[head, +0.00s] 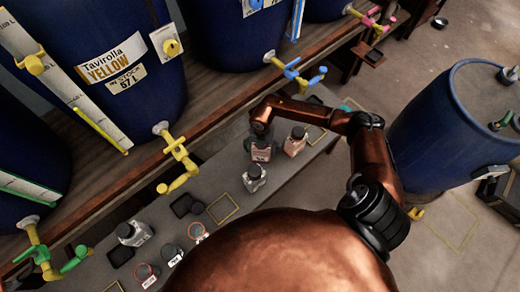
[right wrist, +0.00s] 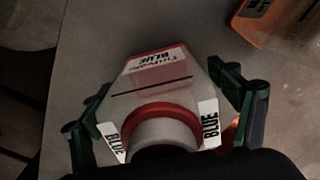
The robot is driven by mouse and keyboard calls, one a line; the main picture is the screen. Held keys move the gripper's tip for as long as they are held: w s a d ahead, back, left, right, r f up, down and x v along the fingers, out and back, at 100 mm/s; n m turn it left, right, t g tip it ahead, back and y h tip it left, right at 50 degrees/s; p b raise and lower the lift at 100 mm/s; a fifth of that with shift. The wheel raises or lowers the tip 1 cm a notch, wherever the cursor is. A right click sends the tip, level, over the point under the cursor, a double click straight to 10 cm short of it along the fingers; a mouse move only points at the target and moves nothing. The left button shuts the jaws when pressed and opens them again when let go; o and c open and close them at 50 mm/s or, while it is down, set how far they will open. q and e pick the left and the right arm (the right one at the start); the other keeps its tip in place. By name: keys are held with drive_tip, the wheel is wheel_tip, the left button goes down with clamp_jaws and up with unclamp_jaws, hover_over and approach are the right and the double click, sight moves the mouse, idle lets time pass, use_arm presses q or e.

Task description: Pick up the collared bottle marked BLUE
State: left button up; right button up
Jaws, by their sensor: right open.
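The collared bottle marked BLUE (right wrist: 150,85) is in the middle of the right wrist view, with a clear body, a red ring round its neck and BLUE on its labels. My right gripper (right wrist: 165,112) has its green fingers spread, one on each side of the bottle. Whether the fingers touch it cannot be told. In the head view my right gripper (head: 262,135) is over that bottle (head: 261,154) on the grey bench, hiding its top. My left gripper is not in view.
An orange-labelled bottle (head: 295,142) stands close to the right of the gripper, and a clear bottle (head: 254,179) stands in front. Another bottle (head: 133,234) is further left.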

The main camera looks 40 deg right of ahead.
drive_tip(key=shift+f, duration=0.2)
drive_tip(key=shift+c, duration=0.3)
drive_tip(key=c, duration=1.2)
drive_tip(key=shift+c, duration=0.2)
